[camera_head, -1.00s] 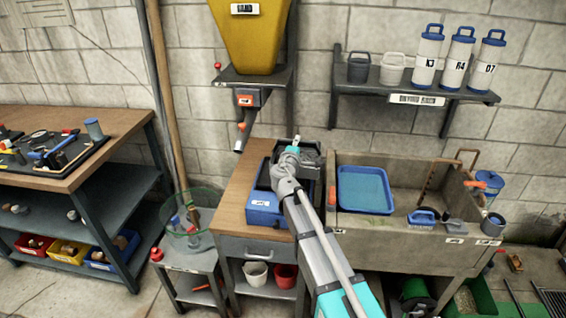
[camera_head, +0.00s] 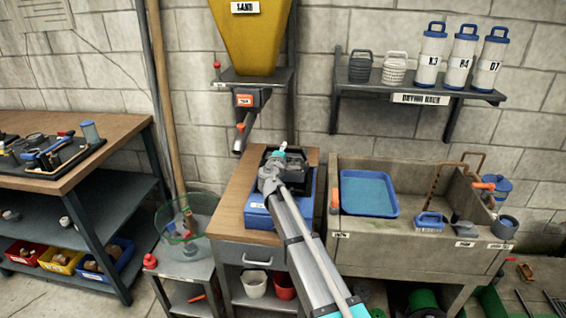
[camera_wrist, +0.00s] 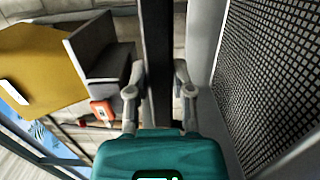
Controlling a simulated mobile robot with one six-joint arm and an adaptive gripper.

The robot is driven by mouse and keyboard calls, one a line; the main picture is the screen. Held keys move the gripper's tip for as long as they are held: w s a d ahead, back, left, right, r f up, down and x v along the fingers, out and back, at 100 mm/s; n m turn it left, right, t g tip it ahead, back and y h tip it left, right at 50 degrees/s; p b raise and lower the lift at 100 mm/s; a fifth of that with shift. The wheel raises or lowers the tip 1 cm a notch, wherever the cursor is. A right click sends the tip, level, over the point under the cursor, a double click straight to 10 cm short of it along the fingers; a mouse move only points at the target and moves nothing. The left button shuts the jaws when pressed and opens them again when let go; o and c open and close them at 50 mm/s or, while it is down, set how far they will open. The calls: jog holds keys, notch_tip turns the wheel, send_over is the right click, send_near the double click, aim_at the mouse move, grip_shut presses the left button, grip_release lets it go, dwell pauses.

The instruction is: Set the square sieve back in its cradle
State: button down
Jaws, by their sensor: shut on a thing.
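The square sieve (camera_head: 296,160) is a dark, open-topped frame at the back of the small wooden bench in the head view. In the wrist view its dark rim wall (camera_wrist: 158,40) stands between my fingers, and its grey mesh (camera_wrist: 270,75) fills the right side. My gripper (camera_head: 272,168) is shut on that wall; its two fingers also show in the wrist view (camera_wrist: 159,85). A blue box-like base (camera_head: 256,217), seemingly the cradle, lies under and in front of the sieve. My arm hides part of both, and I cannot tell whether they touch.
A yellow hopper (camera_head: 258,35) with a spout hangs above the bench's back left. A stone sink (camera_head: 400,245) with a blue tray (camera_head: 368,193) stands right of the bench. A stool with a round green-rimmed sieve (camera_head: 184,222) is at left.

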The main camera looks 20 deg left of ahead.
dwell(0.3)
jog(key=shift+w+a+f+b, duration=0.25)
jog(key=shift+w+f+b, duration=0.05)
jog(key=shift+f+b, duration=1.7)
jog(key=shift+f, duration=0.1)
jog(key=c, duration=0.5)
grip_release()
jog(key=s, duration=0.4)
jog(key=s+d, duration=0.1)
jog(key=s, duration=0.7)
jog(key=shift+d, duration=0.25)
